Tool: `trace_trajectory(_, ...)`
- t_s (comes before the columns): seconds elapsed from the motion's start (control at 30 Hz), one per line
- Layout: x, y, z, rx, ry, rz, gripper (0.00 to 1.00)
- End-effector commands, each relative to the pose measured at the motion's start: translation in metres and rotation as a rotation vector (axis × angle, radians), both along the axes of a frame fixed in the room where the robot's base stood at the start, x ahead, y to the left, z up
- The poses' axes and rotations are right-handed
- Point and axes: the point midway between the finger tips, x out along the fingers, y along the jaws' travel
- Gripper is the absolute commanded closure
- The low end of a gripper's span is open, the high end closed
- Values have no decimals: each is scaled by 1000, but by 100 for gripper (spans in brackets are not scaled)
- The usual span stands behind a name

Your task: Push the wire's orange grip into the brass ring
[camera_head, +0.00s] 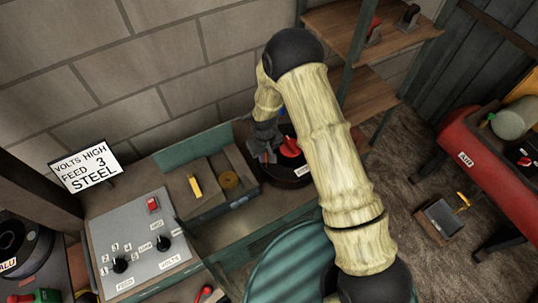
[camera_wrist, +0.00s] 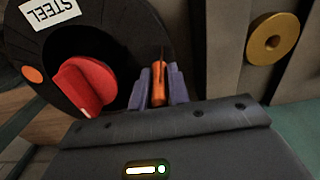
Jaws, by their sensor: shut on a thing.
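In the wrist view my gripper (camera_wrist: 159,78) is shut on the wire's orange grip (camera_wrist: 159,86), which stands between its two purple-grey fingers. A thin dark wire end sticks out past the grip. The brass ring (camera_wrist: 273,38) is to the right of the fingers, apart from the grip, on a grey surface. It has a small dark centre hole. In the head view my gripper (camera_head: 264,153) is over the left part of the black spool (camera_head: 288,179). The orange grip is too small to tell there.
The spool has a red knob (camera_wrist: 84,86) and a label reading STEEL (camera_wrist: 49,12). A yellow piece (camera_head: 194,185) is in the tray. Left are a grey control panel (camera_head: 140,243) and a sign (camera_head: 86,166). Shelves stand behind my arm.

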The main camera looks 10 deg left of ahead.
Motion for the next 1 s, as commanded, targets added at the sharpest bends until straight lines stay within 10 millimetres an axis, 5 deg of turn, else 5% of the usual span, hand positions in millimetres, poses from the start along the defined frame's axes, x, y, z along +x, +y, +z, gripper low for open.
trace_trajectory(1.0,0,0,31,0,0,0,100)
